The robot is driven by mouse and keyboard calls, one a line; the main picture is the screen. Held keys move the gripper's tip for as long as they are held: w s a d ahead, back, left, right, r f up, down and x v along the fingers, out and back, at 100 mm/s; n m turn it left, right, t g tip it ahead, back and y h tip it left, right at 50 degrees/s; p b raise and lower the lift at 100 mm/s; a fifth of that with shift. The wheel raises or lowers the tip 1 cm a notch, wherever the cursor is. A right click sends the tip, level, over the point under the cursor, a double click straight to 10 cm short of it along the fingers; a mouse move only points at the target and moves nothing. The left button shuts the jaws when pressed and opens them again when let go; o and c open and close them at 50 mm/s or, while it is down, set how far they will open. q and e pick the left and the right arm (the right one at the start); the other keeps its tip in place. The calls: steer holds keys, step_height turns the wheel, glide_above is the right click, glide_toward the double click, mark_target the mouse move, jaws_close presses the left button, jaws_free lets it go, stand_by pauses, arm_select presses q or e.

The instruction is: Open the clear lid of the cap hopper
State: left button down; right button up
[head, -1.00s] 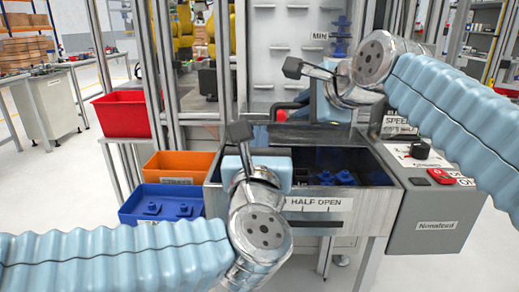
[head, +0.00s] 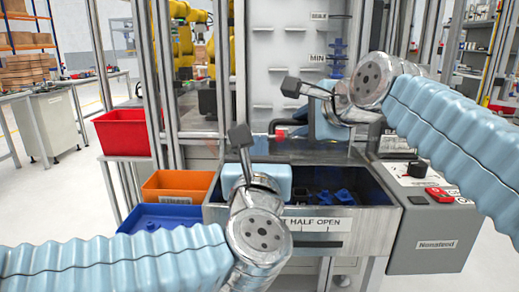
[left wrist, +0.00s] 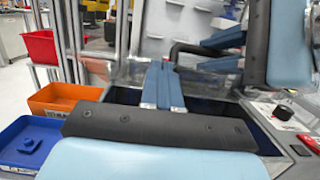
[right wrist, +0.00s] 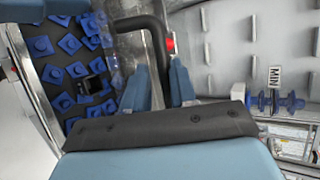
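The cap hopper (head: 375,220) is a grey metal bin with blue caps (head: 338,197) inside. Its clear lid (right wrist: 116,75) shows only faintly beside the caps in the right wrist view; I cannot tell its exact angle. A black bar handle (right wrist: 150,28) with a red part beside it runs between the fingers of my right gripper (right wrist: 160,82), which appear closed around it. It also shows in the left wrist view (left wrist: 188,48). My left gripper (left wrist: 162,85) is empty, its fingers together, above the hopper's left part. In the head view its fingers (head: 258,147) point away.
A red bin (head: 122,132), an orange bin (head: 178,184) and a blue tray (head: 150,215) stand left of the hopper. A grey control box (head: 435,235) with a black knob and red switch is at right. Metal posts and a pale upright panel (head: 280,60) rise behind.

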steer(key=shift+s+a+f, duration=0.1)
steer(key=shift+s+f, duration=0.1)
steer(key=shift+f, duration=0.2)
